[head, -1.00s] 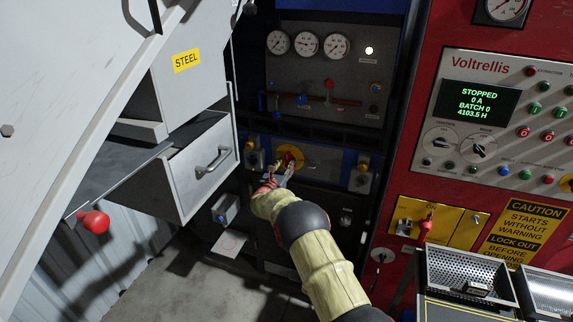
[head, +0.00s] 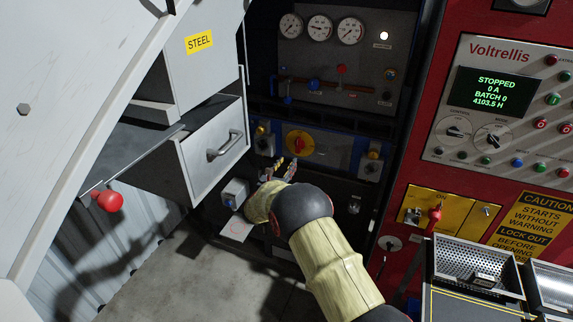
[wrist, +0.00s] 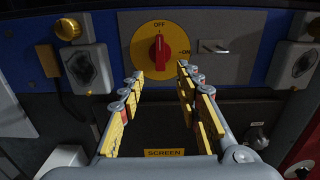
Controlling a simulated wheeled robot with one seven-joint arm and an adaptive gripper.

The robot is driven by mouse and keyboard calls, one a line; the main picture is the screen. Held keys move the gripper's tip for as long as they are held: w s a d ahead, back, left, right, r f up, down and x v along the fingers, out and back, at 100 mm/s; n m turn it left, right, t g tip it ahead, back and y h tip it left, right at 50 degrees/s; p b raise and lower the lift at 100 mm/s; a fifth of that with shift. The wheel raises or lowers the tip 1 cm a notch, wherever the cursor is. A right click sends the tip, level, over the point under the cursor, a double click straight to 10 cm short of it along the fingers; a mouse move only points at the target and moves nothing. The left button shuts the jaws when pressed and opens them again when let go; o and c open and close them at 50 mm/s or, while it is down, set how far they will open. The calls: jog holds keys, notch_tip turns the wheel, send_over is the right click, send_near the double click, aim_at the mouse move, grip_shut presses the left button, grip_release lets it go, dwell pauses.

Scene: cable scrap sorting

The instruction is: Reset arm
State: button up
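My arm reaches into the middle of the head view and ends in my gripper (head: 280,170), just below a red rotary switch (head: 299,144) on a yellow round plate. In the wrist view the gripper (wrist: 160,90) is open, its yellow-padded fingers apart with nothing between them. The red switch knob (wrist: 159,52) stands upright beyond the fingertips, its pointer toward OFF. The knob looks clear of the fingers. A SCREEN label (wrist: 164,152) shows below the switch.
An open drawer (head: 215,145) under the STEEL label and a red ball knob (head: 110,201) are at left. The red Voltrellis panel (head: 500,100) reads STOPPED, 0 A. A perforated tray (head: 470,265) stands at lower right. Bare floor (head: 180,270) lies at lower left.

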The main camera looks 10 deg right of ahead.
jog(key=s+d+f+m+g+h, duration=0.1)
jog(key=s+d+f+m+g, duration=0.55)
jog(key=s+f, duration=0.25)
jog(key=s+d+r+m+g, duration=0.1)
jog(key=s+d+m+g, duration=0.1)
jog(key=s+m, duration=0.35)
jog(key=s+d+r+m+g, duration=0.1)
jog(key=s+d+m+g, duration=0.15)
jog(key=s, duration=0.55)
jog(key=s+a+r+m+g+y, duration=0.1)
jog(key=s+a+r+m+y, duration=0.2)
jog(key=s, duration=0.7)
jog(key=s+r+m+g+y, duration=0.1)
jog(key=s+r+m+y, duration=0.2)
jog(key=s+r+m, duration=0.5)
jog(key=s+a+r+m+g+y, duration=0.1)
jog(key=s+a+r+m+y, duration=0.1)
jog(key=s, duration=1)
jog(key=s+r+m+t+y, duration=0.2)
jog(key=s+r+t, duration=0.2)
jog(key=s+r, duration=0.3)
notch_tip(320, 180, up, 2)
jog(key=shift+s+d+r+m, duration=0.15)
jog(key=shift+s+m, duration=0.05)
jog(key=shift+m, duration=0.15)
